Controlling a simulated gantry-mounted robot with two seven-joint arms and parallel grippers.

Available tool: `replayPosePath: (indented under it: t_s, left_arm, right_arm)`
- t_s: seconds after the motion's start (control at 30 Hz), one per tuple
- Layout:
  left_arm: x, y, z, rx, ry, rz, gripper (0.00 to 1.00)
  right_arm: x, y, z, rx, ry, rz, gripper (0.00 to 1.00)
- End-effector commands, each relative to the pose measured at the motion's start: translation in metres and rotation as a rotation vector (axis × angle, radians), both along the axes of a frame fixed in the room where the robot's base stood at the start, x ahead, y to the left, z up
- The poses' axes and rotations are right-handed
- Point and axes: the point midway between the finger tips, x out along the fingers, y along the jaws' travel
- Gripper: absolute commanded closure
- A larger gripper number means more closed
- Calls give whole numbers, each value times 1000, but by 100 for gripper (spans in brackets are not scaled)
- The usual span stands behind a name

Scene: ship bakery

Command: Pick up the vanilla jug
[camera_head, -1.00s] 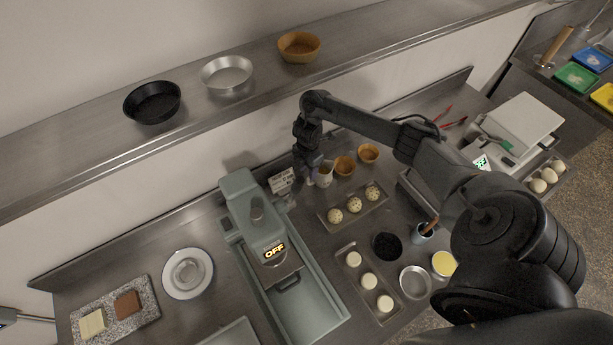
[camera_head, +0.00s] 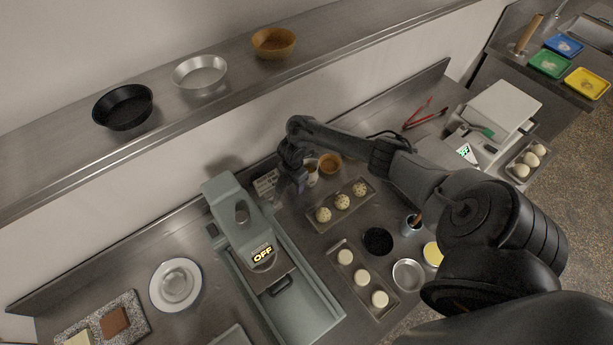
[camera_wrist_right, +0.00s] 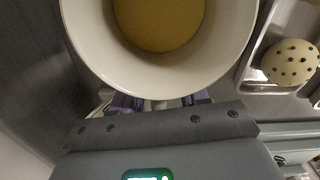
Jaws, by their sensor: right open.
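The vanilla jug (camera_head: 312,172) is a small pale vessel at the back of the counter, partly hidden by my right arm. In the right wrist view the jug (camera_wrist_right: 160,84) fills the top middle, its round cream rim close to the camera and yellow-tan contents inside. My right gripper (camera_head: 299,184) is at the jug's left side. In the wrist view its purple fingertips (camera_wrist_right: 160,102) show apart, just below the jug's rim and partly hidden by it. The gripper is open. Whether a finger touches the jug is unclear. My left gripper is not in view.
A small label card (camera_head: 266,182) and the grey machine marked OFF (camera_head: 223,195) stand left of the jug. An orange-brown bowl (camera_head: 330,164) is close on its right. A tray of speckled balls (camera_head: 322,227) lies in front. A shelf (camera_head: 330,36) runs above, behind.

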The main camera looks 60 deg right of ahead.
Motion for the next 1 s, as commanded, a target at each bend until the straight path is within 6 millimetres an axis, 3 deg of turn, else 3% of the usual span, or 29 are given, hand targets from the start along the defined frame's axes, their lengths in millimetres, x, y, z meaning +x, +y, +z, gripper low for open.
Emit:
replayPosePath:
  t_s: [0.17, 0.43, 1.0]
  left_arm:
    - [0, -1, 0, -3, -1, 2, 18]
    - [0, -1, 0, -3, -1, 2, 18]
    - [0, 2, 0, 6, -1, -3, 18]
  right_arm:
    - [0, 0, 0, 0, 0, 1, 58]
    - [0, 0, 0, 0, 1, 1, 99]
    - [0, 0, 1, 0, 0, 1, 100]
